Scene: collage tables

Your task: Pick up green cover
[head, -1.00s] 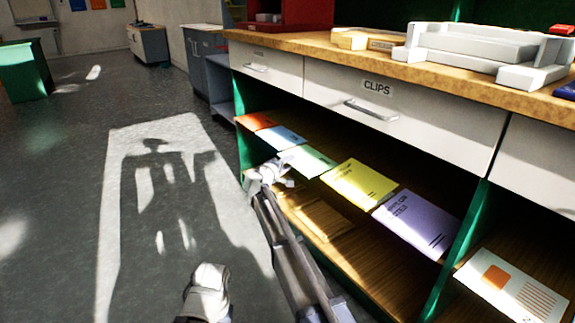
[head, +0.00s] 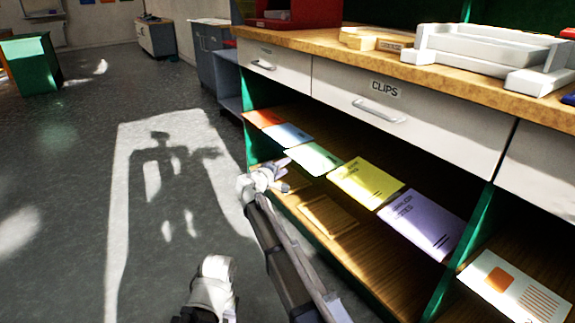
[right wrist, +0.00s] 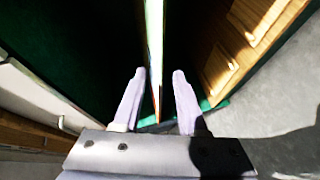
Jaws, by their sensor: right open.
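The light green cover (head: 313,158) lies on the open wooden shelf under the drawers, between a pale blue cover (head: 288,135) and a yellow one (head: 365,182). My right gripper (head: 283,174) is open at the shelf's front edge, just left of and below the green cover in the head view. In the right wrist view a thin, pale green edge, seemingly the green cover (right wrist: 154,60), shows edge-on between the spread fingers (right wrist: 158,100). I cannot tell whether the fingers touch it. My left gripper is not clearly in view.
An orange cover (head: 263,118) and a purple one (head: 422,222) lie in the same row. A flat wooden piece (head: 327,214) lies in front. A green upright divider (head: 465,245) stands right of the purple cover. The floor (head: 60,200) at left is clear.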

